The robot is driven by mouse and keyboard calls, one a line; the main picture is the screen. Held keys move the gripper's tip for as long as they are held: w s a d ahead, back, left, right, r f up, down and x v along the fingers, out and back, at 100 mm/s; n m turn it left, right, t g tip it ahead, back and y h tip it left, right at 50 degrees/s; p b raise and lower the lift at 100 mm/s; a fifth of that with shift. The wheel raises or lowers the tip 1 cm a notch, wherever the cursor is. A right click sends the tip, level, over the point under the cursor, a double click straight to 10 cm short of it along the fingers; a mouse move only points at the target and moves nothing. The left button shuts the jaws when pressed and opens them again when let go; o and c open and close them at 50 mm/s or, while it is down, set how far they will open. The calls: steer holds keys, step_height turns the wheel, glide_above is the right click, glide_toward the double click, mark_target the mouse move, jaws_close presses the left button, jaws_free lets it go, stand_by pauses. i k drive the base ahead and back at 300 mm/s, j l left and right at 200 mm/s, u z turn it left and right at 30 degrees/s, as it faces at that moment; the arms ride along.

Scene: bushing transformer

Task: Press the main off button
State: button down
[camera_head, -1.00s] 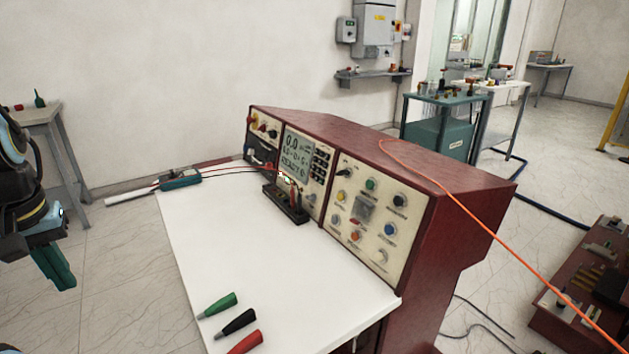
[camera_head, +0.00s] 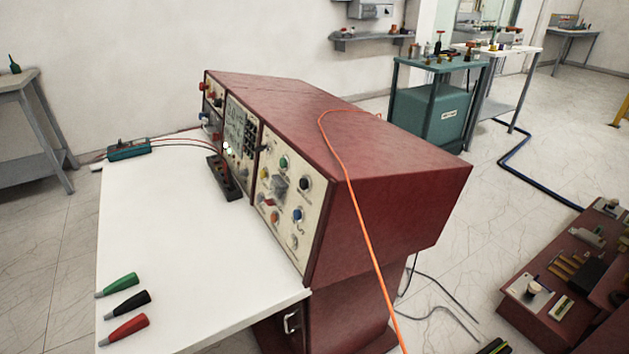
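The dark red test console (camera_head: 390,160) stands at the right edge of a white worktop, seen from its right front corner. Its cream control panel (camera_head: 283,225) faces left at a steep angle. The panel carries a green button (camera_head: 284,162), a black knob (camera_head: 304,184), a blue button (camera_head: 297,215), a red switch (camera_head: 268,200), an orange button (camera_head: 274,217) and a pale knob (camera_head: 294,242). The labels are too small to read, so I cannot tell which is the main off button. My gripper is not in view.
The white worktop (camera_head: 190,240) holds green (camera_head: 117,284), black (camera_head: 128,303) and red (camera_head: 124,329) plugs and a teal multimeter (camera_head: 128,149). An orange cable (camera_head: 357,210) drapes over the console to the floor. A red equipment bench (camera_head: 545,310) stands at the right.

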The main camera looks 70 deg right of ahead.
mark_target(303, 182)
steer(key=k+l, duration=0.15)
steer(key=k, duration=0.25)
steer(key=k+l+u, duration=0.1)
steer(key=k, duration=0.3)
